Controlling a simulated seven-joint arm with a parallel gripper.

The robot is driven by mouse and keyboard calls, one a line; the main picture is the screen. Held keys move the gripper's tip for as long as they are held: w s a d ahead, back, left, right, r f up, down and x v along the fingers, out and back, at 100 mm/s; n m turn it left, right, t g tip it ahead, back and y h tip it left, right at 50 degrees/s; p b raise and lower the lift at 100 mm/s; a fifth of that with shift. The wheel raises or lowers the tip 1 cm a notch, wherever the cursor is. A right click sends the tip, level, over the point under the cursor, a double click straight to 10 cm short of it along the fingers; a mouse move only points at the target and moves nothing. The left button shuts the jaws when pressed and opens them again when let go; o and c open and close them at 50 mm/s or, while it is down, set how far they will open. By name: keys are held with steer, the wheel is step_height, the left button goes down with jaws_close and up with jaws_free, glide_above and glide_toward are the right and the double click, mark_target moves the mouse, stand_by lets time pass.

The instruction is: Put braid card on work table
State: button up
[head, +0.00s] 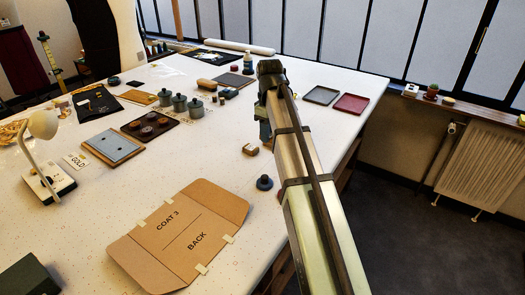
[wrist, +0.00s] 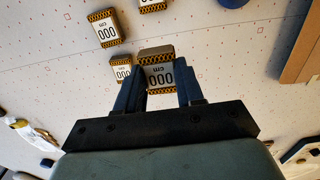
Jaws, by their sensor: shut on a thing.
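In the head view my arm hides the fingers and the held card.
Similar blocks lie beside the held one, at its upper left (wrist: 104,29) and left (wrist: 121,71). The head view shows a flat cardboard piece marked "COAT 3 BACK" (head: 180,234), a dark round knob (head: 265,183), a small tan block (head: 250,149) and a red tray (head: 351,104).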

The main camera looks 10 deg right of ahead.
mark_target(268, 159)
steer(key=shift+f, duration=4)
steer(key=shift+f, duration=0.1)
steer(key=o, duration=1)
step_height(268, 159, up, 12)
steer(key=shift+r, duration=0.15)
